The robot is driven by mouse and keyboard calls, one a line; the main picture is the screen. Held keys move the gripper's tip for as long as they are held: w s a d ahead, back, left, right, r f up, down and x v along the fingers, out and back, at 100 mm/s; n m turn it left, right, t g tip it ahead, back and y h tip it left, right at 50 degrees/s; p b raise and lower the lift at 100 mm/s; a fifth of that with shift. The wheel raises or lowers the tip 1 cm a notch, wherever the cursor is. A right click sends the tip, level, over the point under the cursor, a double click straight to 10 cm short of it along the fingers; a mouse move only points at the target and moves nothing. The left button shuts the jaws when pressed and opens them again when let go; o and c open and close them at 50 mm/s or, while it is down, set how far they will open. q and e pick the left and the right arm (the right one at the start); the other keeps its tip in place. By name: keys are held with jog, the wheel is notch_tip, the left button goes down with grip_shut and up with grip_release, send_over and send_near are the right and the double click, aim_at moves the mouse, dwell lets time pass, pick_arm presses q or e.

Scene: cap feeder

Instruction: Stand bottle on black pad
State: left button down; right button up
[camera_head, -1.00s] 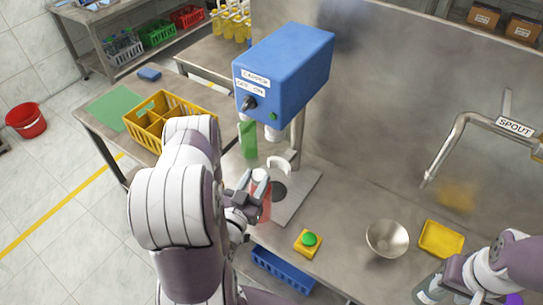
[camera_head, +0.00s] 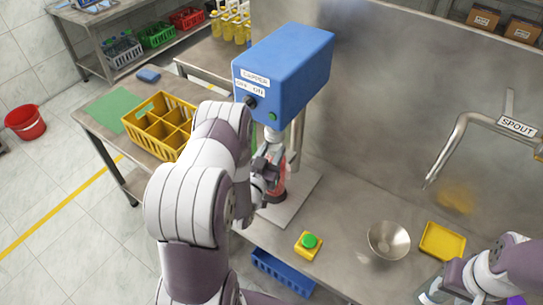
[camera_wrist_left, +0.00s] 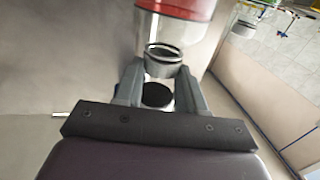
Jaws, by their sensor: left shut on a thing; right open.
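A clear bottle with red contents (camera_head: 280,178) is in my left gripper (camera_head: 272,176), under the blue capper head. It looks roughly upright. Its lower end is over or at the black pad (camera_head: 277,198); I cannot tell whether it touches. My gripper and arm hide part of the bottle. In the left wrist view the fingers of my left gripper (camera_wrist_left: 160,85) flank a grey ring and a dark disc, with a red see-through body above. My right gripper (camera_head: 445,285) is open at the bottom right, partly cut off and away from the bottle.
The blue capper (camera_head: 285,65) stands over the steel base plate (camera_head: 300,198). A yellow divided crate (camera_head: 160,128) is to the left. A green button on a yellow box (camera_head: 308,243), a metal bowl (camera_head: 388,240) and a yellow tray (camera_head: 442,241) lie to the right. A spout (camera_head: 455,135) overhangs there.

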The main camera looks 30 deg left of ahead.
pick_arm(q)
jog(key=shift+f+b, duration=0.35)
jog(key=shift+f, duration=0.3)
jog(key=shift+f, duration=0.2)
jog(key=c, duration=0.7)
grip_release()
jog(key=shift+s, duration=0.1)
jog(key=shift+o, duration=0.2)
